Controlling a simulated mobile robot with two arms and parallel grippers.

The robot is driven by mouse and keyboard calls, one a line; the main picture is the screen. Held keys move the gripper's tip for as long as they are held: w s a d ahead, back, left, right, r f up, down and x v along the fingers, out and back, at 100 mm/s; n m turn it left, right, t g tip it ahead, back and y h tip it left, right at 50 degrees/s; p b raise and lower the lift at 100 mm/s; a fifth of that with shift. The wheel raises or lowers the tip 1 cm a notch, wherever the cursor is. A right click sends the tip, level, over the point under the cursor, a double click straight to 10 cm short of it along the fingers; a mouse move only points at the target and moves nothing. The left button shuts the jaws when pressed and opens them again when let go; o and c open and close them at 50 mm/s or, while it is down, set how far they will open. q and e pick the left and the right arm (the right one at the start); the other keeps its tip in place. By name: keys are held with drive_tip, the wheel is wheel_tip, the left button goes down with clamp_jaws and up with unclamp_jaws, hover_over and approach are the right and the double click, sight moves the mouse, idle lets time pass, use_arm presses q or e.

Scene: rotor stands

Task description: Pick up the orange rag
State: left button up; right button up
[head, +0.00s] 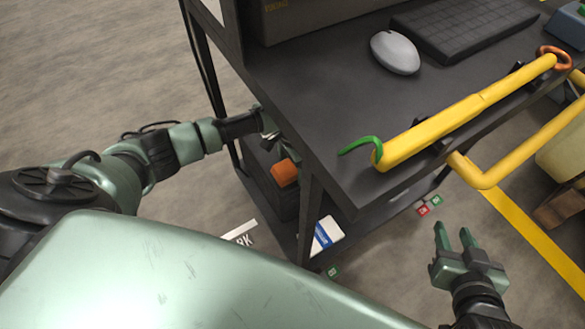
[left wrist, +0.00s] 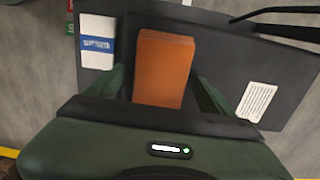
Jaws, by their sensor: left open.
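The orange rag (head: 284,174) is a folded block on the lower shelf of the dark cart, partly hidden by my left gripper in the head view. In the left wrist view the orange rag (left wrist: 164,68) lies between the two open fingers of my left gripper (left wrist: 164,88), with a gap on the right side. Whether the fingers touch it I cannot tell. In the head view my left gripper (head: 283,148) reaches under the tabletop, beside the rag. My right gripper (head: 456,240) is at the lower right, its fingers apart and empty.
The tabletop (head: 310,100) overhangs the lower shelf, with a cart leg (head: 310,200) near the rag. A white and blue box (left wrist: 97,42) and a white label (left wrist: 257,101) flank the rag. A yellow pipe (head: 450,115), mouse (head: 395,52) and keyboard (head: 465,28) are above.

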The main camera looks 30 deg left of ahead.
sight(293, 166)
use_arm(q)
drive_tip(key=c, duration=1.4)
drive_tip(key=shift+r, duration=0.1)
drive_tip(key=shift+c, duration=0.2)
